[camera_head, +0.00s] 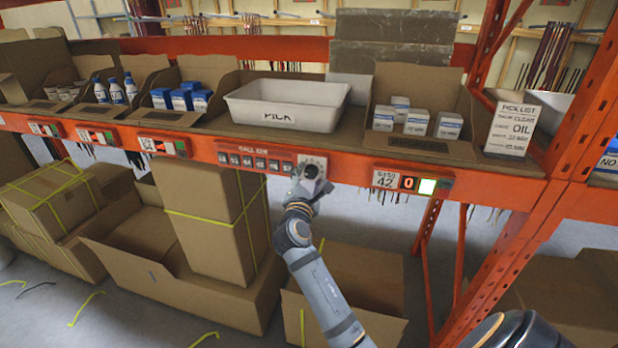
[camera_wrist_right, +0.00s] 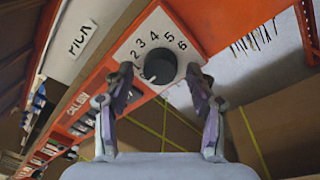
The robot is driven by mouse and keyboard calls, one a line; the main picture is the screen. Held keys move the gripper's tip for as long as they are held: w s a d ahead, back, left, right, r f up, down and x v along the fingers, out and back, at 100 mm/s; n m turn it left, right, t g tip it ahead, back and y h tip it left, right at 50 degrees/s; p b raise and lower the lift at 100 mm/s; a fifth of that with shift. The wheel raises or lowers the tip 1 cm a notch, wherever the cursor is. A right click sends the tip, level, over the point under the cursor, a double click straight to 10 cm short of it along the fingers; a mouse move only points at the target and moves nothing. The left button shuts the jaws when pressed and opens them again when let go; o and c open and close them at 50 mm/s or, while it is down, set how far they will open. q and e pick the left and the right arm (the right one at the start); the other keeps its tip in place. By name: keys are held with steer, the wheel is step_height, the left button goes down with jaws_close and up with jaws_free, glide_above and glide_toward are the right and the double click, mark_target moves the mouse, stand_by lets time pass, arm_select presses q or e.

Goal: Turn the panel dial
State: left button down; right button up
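The panel dial is a round black knob (camera_wrist_right: 160,68) on a white plate (camera_wrist_right: 139,43) printed with numbers, of which 2 to 6 can be read in the right wrist view. In the head view the plate (camera_head: 317,160) sits on the orange rack beam, and the knob (camera_head: 311,171) is partly covered by my gripper. My right gripper (camera_wrist_right: 160,77) is open, with one finger on each side of the knob and a visible gap to it. It also shows in the head view (camera_head: 306,186), just below the dial. Which number the knob points to is unclear. My left gripper is out of view.
The orange beam (camera_head: 225,153) carries a "CALL BIN" strip (camera_head: 255,160) left of the dial and a lit display (camera_head: 409,183) to its right. Above stand a white PICK tray (camera_head: 334,119), boxed goods and a pick list card (camera_head: 511,127). Cardboard boxes (camera_head: 220,225) fill the space below.

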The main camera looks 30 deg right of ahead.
steer(key=shift+w+d, duration=0.1)
steer(key=shift+w, duration=0.05)
steer(key=c, duration=1)
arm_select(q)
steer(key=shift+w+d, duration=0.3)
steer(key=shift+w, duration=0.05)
arm_select(e)
steer(key=shift+f, duration=0.1)
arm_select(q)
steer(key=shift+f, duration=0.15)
